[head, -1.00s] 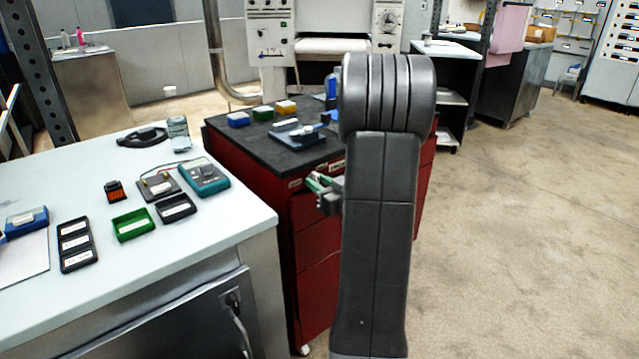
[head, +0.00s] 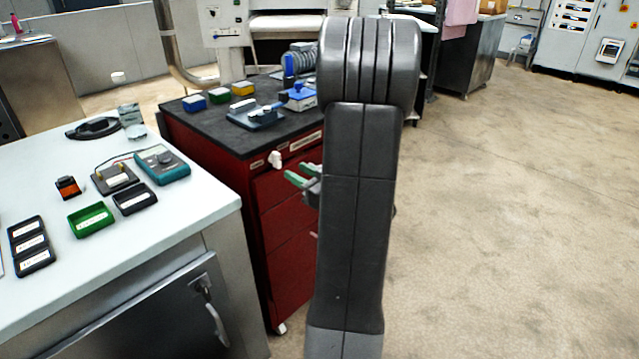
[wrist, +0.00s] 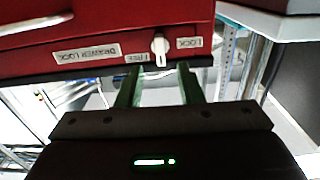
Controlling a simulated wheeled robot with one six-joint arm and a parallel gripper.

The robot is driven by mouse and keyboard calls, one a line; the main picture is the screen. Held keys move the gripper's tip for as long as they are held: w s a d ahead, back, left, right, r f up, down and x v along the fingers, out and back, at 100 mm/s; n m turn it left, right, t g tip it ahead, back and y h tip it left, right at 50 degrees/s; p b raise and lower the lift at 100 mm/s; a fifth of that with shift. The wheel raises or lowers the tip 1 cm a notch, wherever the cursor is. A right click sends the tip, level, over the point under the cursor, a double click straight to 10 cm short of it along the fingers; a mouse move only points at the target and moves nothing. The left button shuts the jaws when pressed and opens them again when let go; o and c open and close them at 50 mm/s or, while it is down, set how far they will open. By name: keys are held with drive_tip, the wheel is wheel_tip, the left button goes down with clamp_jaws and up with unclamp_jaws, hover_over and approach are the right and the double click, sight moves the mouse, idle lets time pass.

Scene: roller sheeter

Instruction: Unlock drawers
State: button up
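The red drawer cabinet (head: 290,225) has a black top. A white lock knob (head: 275,159) sits on its upper front strip. In the wrist view the cabinet appears upside down, and the knob (wrist: 160,48) lies between the labels FREE (wrist: 137,57) and LOCK (wrist: 189,43). A DRAWER LOCK label (wrist: 86,53) is further left. The knob's narrow end points down in that picture, toward the cabinet's top edge. My gripper (wrist: 157,75) is open, with green fingers apart and empty. The knob appears between and just beyond the fingertips. In the head view my gripper (head: 298,177) is right of and below the knob.
A white-topped bench (head: 70,270) with trays and a teal meter (head: 162,165) stands left of the cabinet. Small boxes and a blue device (head: 298,96) lie on the black top. Open floor (head: 500,220) lies to the right. My arm hides part of the cabinet.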

sight(280, 162)
drive_tip(key=v, duration=0.6)
drive_tip(key=shift+s+d, duration=0.2)
drive_tip(key=shift+d, duration=0.05)
drive_tip(key=x, duration=1.3)
drive_tip(key=shift+w+a, duration=0.25)
drive_tip(key=shift+a, duration=0.1)
